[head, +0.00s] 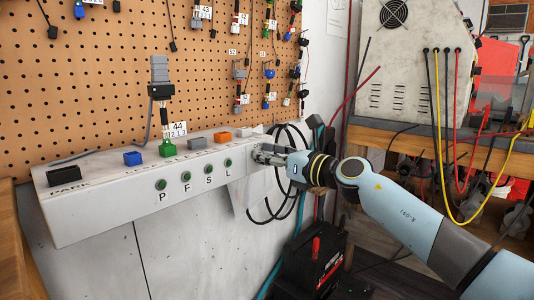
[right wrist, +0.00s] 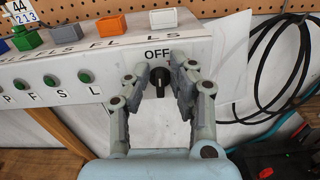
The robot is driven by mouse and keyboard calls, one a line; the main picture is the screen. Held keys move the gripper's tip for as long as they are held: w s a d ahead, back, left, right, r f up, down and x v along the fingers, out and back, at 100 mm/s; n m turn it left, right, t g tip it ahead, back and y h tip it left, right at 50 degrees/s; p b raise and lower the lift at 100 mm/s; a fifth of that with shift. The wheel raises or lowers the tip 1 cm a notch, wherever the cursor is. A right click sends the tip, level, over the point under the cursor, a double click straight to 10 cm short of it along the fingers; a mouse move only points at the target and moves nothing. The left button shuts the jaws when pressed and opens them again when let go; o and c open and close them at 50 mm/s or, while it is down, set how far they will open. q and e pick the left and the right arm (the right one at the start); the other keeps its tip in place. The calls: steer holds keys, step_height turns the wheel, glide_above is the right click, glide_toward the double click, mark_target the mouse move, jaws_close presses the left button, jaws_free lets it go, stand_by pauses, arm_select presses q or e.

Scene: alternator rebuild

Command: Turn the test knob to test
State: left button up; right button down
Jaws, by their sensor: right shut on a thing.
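The black test knob (right wrist: 158,92) is on the white front face of the tester console (head: 105,205). The word OFF is printed just above the knob, whose pointer looks roughly upright toward that word. My right gripper (right wrist: 158,75) has its two fingers on either side of the knob and is shut on it. In the head view my right gripper (head: 259,153) is at the right end of the console, and its fingers hide the knob there. My left gripper is not in view.
Green buttons (head: 186,176) marked P, F, S, L sit left of the knob. Coloured connectors, including a green one (head: 167,149), stand on the console top. Black cables (head: 284,206) loop at its right. A black and red battery (head: 312,262) stands below.

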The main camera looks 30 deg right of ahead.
arm_select(q)
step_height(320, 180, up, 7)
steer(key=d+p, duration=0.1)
steer(key=p, duration=0.6)
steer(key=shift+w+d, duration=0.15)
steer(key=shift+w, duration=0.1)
arm_select(e)
steer(key=m, duration=0.7)
steer(key=d+m, duration=0.1)
steer(key=m, duration=0.2)
steer(key=shift+w+f+m, duration=0.15)
steer(key=shift+f+m, duration=0.1)
steer(key=shift+m, duration=0.15)
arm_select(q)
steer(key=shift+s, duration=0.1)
arm_select(e)
steer(key=shift+f+m, duration=0.1)
steer(key=shift+m, duration=0.2)
steer(key=c, duration=1.4)
jaws_free()
steer(key=v, duration=1.2)
